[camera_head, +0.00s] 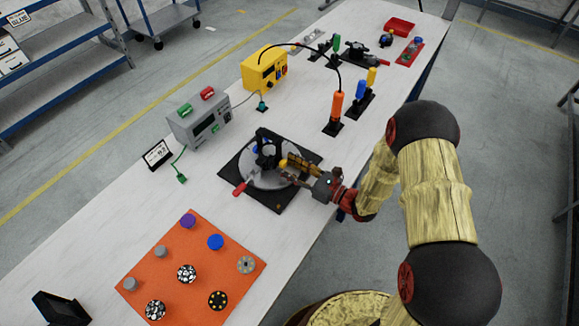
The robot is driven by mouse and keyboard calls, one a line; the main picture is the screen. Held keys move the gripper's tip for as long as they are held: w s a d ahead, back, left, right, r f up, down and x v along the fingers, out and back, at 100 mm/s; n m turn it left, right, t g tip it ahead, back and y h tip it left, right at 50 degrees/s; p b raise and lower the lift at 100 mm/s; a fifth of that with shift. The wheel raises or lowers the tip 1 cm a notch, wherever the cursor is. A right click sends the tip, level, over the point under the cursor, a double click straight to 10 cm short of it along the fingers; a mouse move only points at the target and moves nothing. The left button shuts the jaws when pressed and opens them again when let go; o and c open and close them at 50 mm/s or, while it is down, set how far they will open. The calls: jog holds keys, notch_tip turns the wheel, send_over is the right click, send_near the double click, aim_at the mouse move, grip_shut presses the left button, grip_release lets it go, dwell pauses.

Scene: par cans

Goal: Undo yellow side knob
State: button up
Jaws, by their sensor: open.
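A fixture with a grey round disc (262,179) and a black upright yoke (266,143) stands on a black base mat (236,165) in the middle of the table. A small yellow part (283,163) shows at the yoke's right side; it may be the yellow side knob. My gripper (291,171) is open, reaching in from the right with its fingers at the fixture's right side, close to the yellow part. I cannot tell whether they touch it. A red-tipped handle (240,188) sticks out at the fixture's left. A bit of blue (256,149) shows by the yoke.
An orange board (190,265) with several knobs lies at the front. A grey device (200,122) and a yellow box (264,70) stand behind to the left. Orange, blue and yellow-handled tools (336,108) stand beyond the fixture.

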jog(key=shift+c, duration=1)
grip_shut()
jog(key=shift+n, duration=0.3)
jog(key=n+b, duration=0.1)
jog(key=n, duration=0.3)
jog(key=shift+s+f+b, duration=0.1)
jog(key=shift+b, duration=0.25)
jog(key=shift+n+b, duration=0.85)
jog(key=shift+n, duration=1.35)
jog(key=shift+o, duration=0.9)
grip_release()
